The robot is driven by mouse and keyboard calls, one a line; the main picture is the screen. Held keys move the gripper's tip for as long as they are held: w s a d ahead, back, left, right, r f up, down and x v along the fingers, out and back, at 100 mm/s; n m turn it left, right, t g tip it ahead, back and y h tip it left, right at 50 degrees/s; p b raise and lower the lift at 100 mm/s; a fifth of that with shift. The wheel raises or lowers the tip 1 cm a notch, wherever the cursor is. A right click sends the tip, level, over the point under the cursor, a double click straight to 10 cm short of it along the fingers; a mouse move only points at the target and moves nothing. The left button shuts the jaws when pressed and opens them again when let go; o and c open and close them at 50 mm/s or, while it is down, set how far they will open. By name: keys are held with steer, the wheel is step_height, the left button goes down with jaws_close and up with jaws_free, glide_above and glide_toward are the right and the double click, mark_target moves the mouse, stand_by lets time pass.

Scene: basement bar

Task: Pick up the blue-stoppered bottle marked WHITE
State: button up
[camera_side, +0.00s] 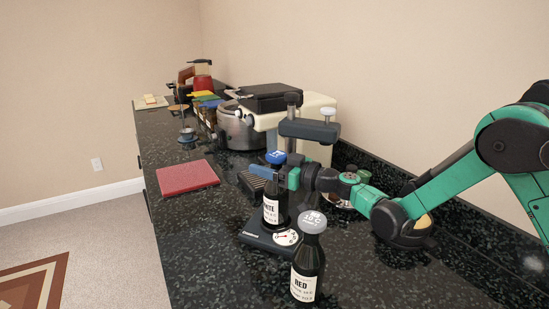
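The blue-stoppered bottle (272,209) is dark, with a white label on which the letters "ITE" show. It is upright at the dark base (258,239) with a round dial; I cannot tell if it stands on this base or is held just above it. My gripper (276,175) comes in from the right at the bottle's neck, just below the blue stopper (275,157). One finger shows left of the neck and one right of it. I cannot tell whether they touch the glass. A second dark bottle (306,272), with a grey stopper and a RED label, stands nearer the camera.
A red board (187,177) lies on the dark speckled counter (190,235), left of the bottle. A grey-armed device (310,130), a cream appliance (318,107) and a metal pot (238,130) stand behind. Jars (348,178) sit near my arm. The front-left counter is clear.

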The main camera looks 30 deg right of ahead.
jaws_close()
stand_by(1.3)
